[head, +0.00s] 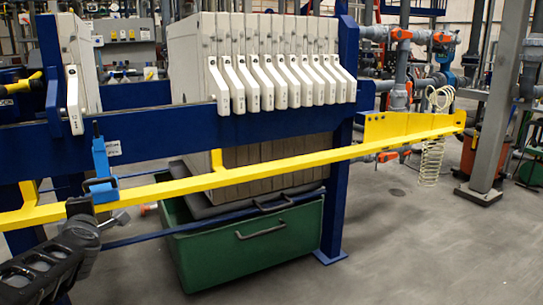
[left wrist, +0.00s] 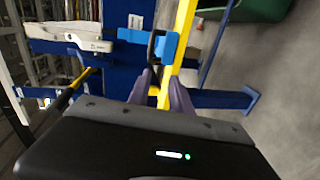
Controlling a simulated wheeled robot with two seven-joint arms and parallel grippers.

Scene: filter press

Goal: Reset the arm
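My left gripper (head: 79,206) is at the lower left of the head view, just below the blue bracket (head: 101,160) on the yellow rail (head: 235,178). In the left wrist view, its two fingers (left wrist: 163,84) stand apart, with yellow rail showing between them. The blue bracket (left wrist: 136,41) and its dark upright lever (left wrist: 152,50) lie just beyond the fingertips. I cannot tell whether a finger touches the lever. My right gripper is in neither view.
White filter plates (head: 270,82) hang along the blue frame beam (head: 215,125). A green bin (head: 262,248) sits below them. The yellow rail runs right to a yellow plate (head: 400,127) and coiled hose (head: 431,160). Grey floor (head: 420,250) is clear at lower right.

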